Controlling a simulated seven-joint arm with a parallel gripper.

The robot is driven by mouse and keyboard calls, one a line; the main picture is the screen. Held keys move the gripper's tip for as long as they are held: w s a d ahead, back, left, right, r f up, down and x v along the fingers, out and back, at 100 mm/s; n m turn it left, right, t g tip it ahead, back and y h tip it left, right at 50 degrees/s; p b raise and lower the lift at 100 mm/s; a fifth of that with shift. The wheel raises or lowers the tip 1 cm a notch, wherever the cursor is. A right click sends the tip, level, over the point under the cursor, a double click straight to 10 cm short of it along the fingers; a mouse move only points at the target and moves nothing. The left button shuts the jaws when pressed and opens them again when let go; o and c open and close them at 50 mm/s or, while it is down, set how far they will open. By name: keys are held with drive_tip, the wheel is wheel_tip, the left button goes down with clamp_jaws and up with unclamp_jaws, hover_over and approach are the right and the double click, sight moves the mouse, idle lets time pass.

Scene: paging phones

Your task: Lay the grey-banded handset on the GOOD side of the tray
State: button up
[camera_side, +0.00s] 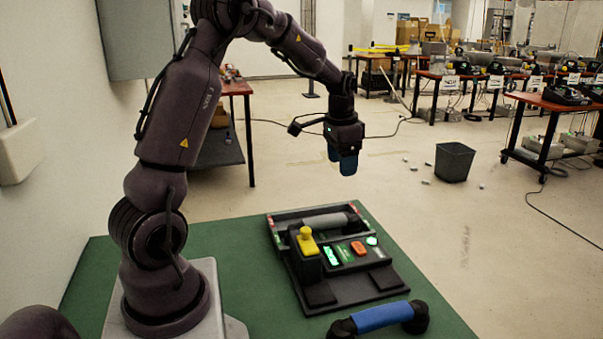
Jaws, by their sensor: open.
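The grey-banded handset (325,220) lies roughly crosswise at the back of the black unit (345,292) on the green table, inside or over a shallow open frame (283,214) with small red and green marks. Its right end is dark; its left end is partly hidden behind a yellow-topped part. I cannot read a GOOD label or tell which side of the tray is which. A blue-banded handset (382,317) with black ends lies at the table's front edge. My gripper (342,166), with blue fingers pointing down, is open and empty, well above and behind the unit.
The green table top (235,262) is clear left of the unit. A bin (454,162) and benches stand far off.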

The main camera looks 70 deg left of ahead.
drive_tip(key=s+d+r+t, duration=0.1)
drive_tip(key=s+d+r, duration=0.35)
drive_tip(key=d, duration=0.35)
drive_tip(key=s+d+r+t, duration=0.1)
drive_tip(key=s+d+r, duration=0.2)
drive_tip(key=d+r, duration=0.4)
drive_tip(key=s+d+f+t, duration=0.1)
drive_tip(key=s+d+t, duration=0.1)
drive_tip(key=s+d, duration=0.6)
drive_tip(key=shift+s+d+f+t+h, duration=0.2)
drive_tip(key=shift+s+d+t+h, duration=0.15)
drive_tip(key=shift+s, duration=0.6)
